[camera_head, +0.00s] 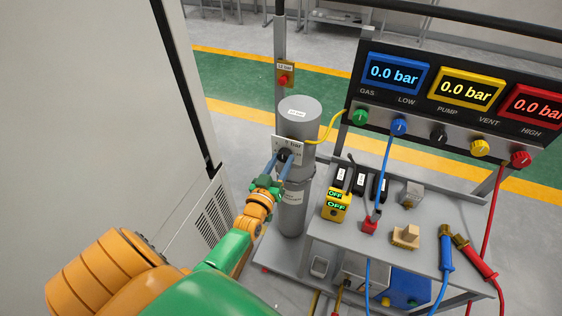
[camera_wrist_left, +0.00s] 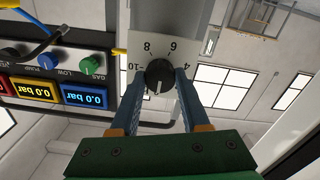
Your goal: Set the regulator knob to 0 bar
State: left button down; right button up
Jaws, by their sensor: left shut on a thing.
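The regulator knob (camera_head: 284,155) is a small black knob on a white plate fixed to a grey cylinder (camera_head: 299,118). My left gripper (camera_head: 284,160) has its blue fingers on both sides of the knob. In the left wrist view, the black knob (camera_wrist_left: 159,76) sits between the fingertips of my left gripper (camera_wrist_left: 160,80), shut on it. The dial plate (camera_wrist_left: 160,40) shows 4, 6, 8 and 10 around the knob. A pale mark on the knob points to the bottom of that picture; the scale there is hidden. My right gripper is in neither view.
A panel with three displays (camera_head: 397,72) reading 0.0 bar stands at the right. A grey bench (camera_head: 385,262) holds a yellow box (camera_head: 336,206) marked OFF, switches and cables. A yellow hose (camera_head: 328,130) runs near the cylinder. A large pale cabinet (camera_head: 90,100) stands left of my arm.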

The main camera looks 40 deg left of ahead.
pick_arm(q)
jog(key=shift+c, duration=1.9)
grip_release()
jog(key=v, duration=0.7)
